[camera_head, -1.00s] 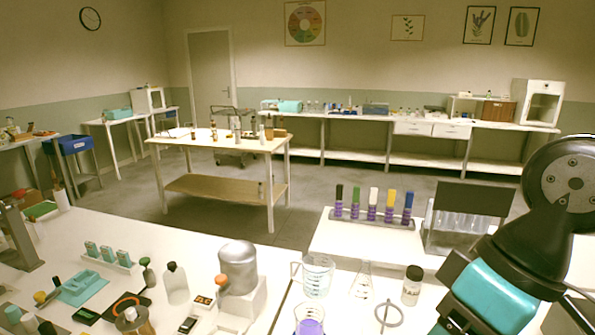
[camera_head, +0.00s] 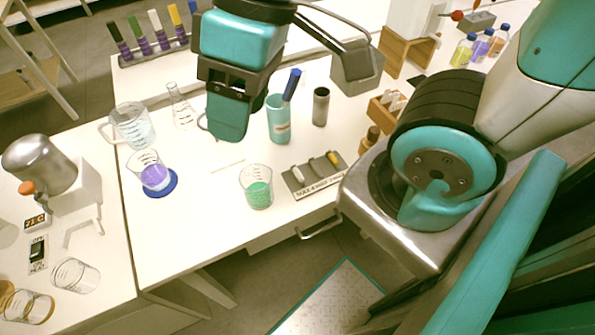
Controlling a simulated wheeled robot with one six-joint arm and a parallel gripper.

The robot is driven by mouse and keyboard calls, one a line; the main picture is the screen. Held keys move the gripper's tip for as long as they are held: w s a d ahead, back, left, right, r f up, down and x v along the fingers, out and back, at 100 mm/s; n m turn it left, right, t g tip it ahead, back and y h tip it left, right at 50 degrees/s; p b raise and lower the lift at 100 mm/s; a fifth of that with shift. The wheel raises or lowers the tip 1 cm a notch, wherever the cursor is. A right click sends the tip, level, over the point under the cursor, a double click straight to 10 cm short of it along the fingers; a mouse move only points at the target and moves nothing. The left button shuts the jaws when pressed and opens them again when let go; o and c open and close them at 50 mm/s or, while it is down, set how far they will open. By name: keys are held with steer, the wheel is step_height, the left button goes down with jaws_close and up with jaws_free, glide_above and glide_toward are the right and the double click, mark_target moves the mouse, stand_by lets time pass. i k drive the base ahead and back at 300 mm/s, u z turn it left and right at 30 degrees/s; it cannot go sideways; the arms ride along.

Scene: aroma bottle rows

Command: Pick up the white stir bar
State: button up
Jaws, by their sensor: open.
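A small grey tray (camera_head: 318,186) with a label on its front lies on the bench, right of the beaker with green contents. Small bars lie in its slots. The one at the left end looks white, the white stir bar (camera_head: 297,174); a dark one is in the middle and a yellow one (camera_head: 333,158) at the right. My gripper (camera_head: 228,136) hangs over the bench, up and left of the tray and apart from it. It is open, with nothing seen between its fingers. The finger gap is hard to see from this angle.
The green beaker (camera_head: 257,188) stands close left of the tray. A teal cup (camera_head: 278,120) with a blue marker and a dark cylinder (camera_head: 320,106) stand behind it. A purple beaker (camera_head: 152,174) sits on a blue disc at left. A thin rod (camera_head: 228,166) lies on the bench.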

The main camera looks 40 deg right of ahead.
mark_target(298, 174)
steer(key=z, duration=2.9)
steer(key=k, duration=0.7)
steer(key=u, duration=1.75)
